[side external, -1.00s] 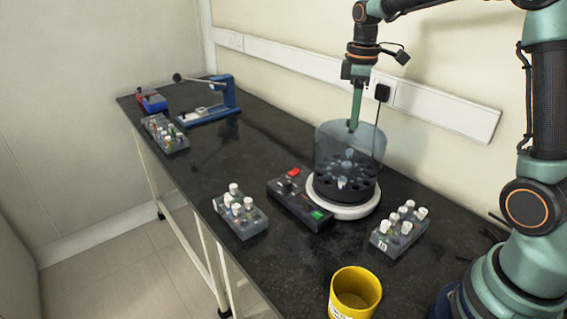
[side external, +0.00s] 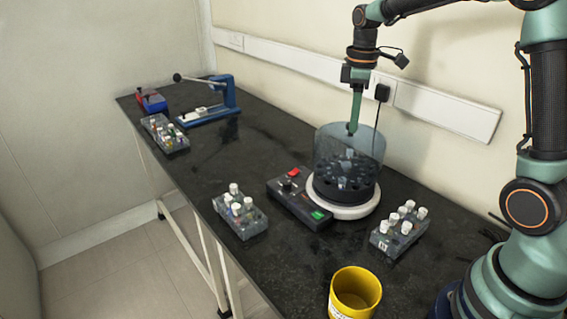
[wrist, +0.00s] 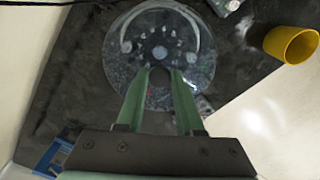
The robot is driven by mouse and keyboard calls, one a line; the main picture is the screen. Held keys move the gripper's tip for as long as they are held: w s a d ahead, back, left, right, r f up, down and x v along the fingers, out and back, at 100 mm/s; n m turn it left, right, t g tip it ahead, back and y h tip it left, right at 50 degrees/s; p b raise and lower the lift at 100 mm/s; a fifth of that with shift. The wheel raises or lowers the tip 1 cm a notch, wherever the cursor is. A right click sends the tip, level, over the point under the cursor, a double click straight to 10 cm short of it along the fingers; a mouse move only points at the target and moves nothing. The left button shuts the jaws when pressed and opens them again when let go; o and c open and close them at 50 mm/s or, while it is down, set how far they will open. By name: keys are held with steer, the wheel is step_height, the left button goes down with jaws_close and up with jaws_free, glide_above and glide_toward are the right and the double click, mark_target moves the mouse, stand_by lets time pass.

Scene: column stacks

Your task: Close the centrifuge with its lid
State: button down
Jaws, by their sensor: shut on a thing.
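The centrifuge (side external: 340,211) has a dark round body on a white base, with several tube tops showing dimly inside. A clear, smoky lid (side external: 325,148) is over it, roughly upright and centred. I cannot tell if its lower rim is fully seated. My gripper (side external: 352,131) points down at the middle of the lid's top and is shut on the lid. In the wrist view the lid (wrist: 125,78) is a see-through disc under my gripper (wrist: 160,72). The exact grip point is hard to make out.
A control box (side external: 299,199) with red and green buttons touches the centrifuge's left side. Tube racks stand at right (side external: 397,236) and left (side external: 240,216), with another (side external: 165,134) farther back. A yellow cup (side external: 354,294) is in front. A blue lever device (side external: 212,107) stands at the back.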

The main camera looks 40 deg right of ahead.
mark_target(352, 135)
steer(key=shift+f, duration=3.4)
steer(key=shift+c, duration=2.3)
jaws_free()
